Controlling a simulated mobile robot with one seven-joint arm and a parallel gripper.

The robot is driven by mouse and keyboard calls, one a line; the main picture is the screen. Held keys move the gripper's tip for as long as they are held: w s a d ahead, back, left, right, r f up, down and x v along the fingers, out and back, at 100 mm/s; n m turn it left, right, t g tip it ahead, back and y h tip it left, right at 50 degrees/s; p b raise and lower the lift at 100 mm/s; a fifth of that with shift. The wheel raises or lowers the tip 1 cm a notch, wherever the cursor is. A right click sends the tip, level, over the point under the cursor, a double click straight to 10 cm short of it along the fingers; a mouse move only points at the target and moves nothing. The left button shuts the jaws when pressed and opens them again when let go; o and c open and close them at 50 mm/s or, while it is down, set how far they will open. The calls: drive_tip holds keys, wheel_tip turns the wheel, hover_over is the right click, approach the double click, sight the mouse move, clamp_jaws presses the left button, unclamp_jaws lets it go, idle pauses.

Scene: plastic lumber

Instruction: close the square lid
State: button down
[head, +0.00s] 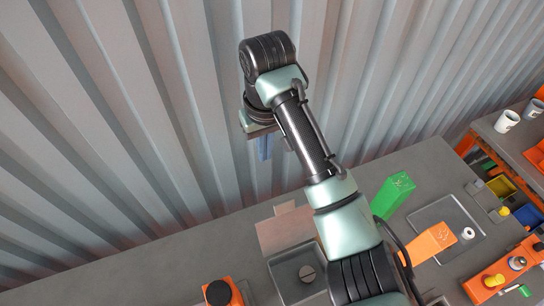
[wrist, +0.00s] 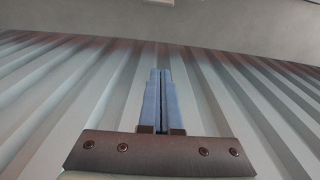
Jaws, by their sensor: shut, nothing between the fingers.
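The square lid is most likely the pinkish-brown panel (head: 284,232) with a small tab at its top, in the head view. It stands raised at the back edge of a grey square box (head: 283,269). The box is open, and a small round part (head: 307,273) shows inside it. My arm hides the right side of the box and lid. My gripper (head: 265,158) is high up by the corrugated wall, above and behind the lid, and apart from it. In the wrist view its blue fingers (wrist: 161,76) are pressed together and empty.
A green block (head: 393,195), an orange block (head: 432,242) and a grey tray (head: 452,217) are right of my arm. An orange item with a black knob (head: 218,292) is at the front left. The corrugated wall (head: 120,110) rises behind the bench.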

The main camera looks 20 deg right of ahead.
drive_tip(key=s+d+f+g, duration=0.1)
drive_tip(key=s+f, duration=0.4)
drive_tip(key=f, duration=0.4)
drive_tip(key=shift+s+d+b, duration=0.25)
drive_tip(key=shift+s+b, duration=0.05)
drive_tip(key=shift+b, duration=0.05)
idle(0.4)
